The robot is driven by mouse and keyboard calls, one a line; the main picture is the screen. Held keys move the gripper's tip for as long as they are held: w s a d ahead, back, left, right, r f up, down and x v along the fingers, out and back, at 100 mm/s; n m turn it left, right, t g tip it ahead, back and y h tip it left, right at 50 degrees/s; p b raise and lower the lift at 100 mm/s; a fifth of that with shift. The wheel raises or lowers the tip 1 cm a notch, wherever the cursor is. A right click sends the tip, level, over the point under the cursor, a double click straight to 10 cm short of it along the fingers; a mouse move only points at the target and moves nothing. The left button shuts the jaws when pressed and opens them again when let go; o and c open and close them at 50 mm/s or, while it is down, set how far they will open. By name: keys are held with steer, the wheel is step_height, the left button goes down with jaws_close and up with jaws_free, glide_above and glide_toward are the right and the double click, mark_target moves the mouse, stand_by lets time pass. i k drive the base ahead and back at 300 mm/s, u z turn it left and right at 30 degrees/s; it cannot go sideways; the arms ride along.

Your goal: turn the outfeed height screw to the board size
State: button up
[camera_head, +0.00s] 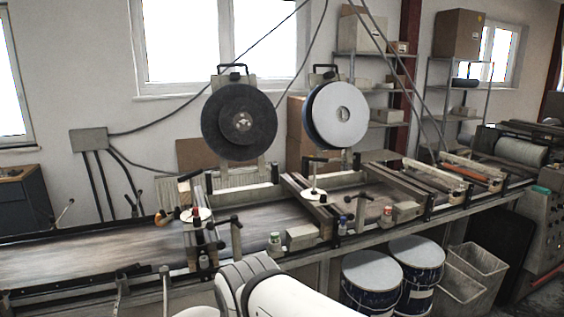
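The lacquer conveyor (100,252) runs from the lower left to the right. An orange-brown knob (166,216) sits beside the left disc. I cannot tell which of these is the outfeed height screw. No board size marking is readable. My white arm rises at the bottom middle, in front of the conveyor's near rail; my gripper is not in view.
A large black reel (218,122) and a blue-white reel (347,113) stand behind the conveyor. Black clamp handles (236,222) stick up along the near rail. Two lidded drums (415,252) and grey bins (482,263) stand under the right side.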

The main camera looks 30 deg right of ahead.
mark_target(315, 160)
steer(key=z, duration=0.5)
steer(key=i, duration=0.75)
steer(key=z, duration=0.65)
steer(key=i, duration=0.5)
steer(key=u, duration=1)
steer(key=k, duration=1.5)
steer(key=z, duration=0.6)
steer(key=i, duration=0.3)
steer(key=u, duration=0.1)
